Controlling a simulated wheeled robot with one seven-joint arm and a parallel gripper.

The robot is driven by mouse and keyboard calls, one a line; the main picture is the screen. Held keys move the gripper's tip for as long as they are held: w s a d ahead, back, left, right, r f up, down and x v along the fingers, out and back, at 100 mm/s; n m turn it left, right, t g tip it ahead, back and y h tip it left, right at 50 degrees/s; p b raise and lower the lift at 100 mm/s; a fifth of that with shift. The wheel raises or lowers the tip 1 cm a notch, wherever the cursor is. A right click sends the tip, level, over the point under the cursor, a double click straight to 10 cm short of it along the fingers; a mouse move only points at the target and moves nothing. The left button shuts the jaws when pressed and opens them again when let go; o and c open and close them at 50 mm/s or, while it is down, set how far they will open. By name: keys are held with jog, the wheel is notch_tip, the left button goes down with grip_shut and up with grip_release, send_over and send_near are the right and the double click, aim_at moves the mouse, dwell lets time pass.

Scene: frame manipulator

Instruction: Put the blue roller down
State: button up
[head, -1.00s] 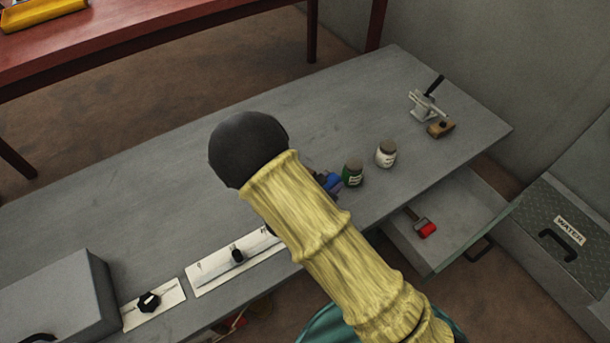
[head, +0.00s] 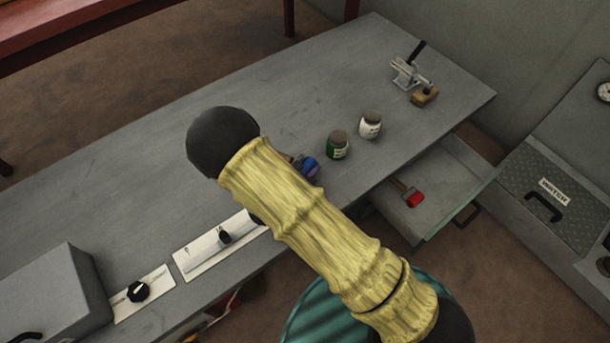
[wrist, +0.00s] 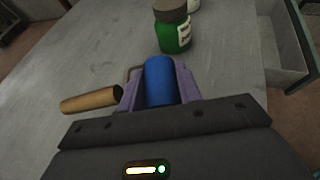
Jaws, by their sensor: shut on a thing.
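The blue roller (wrist: 159,82) is between the purple fingers of my gripper (wrist: 160,88) in the wrist view, and the gripper is shut on it. Its tan wooden handle (wrist: 91,100) sticks out to the left. In the head view the blue roller (head: 309,167) shows just past my arm, over or on the grey table (head: 280,105), left of the green jar (head: 337,146). My arm hides most of the gripper and the handle there. I cannot tell whether the roller touches the table top.
A white jar (head: 370,125) stands beside the green jar. A clamp device (head: 410,74) is at the far right corner. An open drawer (head: 440,185) holds a red roller (head: 415,200). A slider panel (head: 215,247) and dial panel (head: 140,293) lie front left. The table's back middle is clear.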

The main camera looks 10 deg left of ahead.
jog(key=shift+f+b, duration=0.6)
jog(key=shift+f, duration=1.2)
jog(key=shift+f, duration=0.2)
jog(key=o, duration=1)
jog(key=shift+o, duration=0.2)
jog(key=shift+w, duration=0.2)
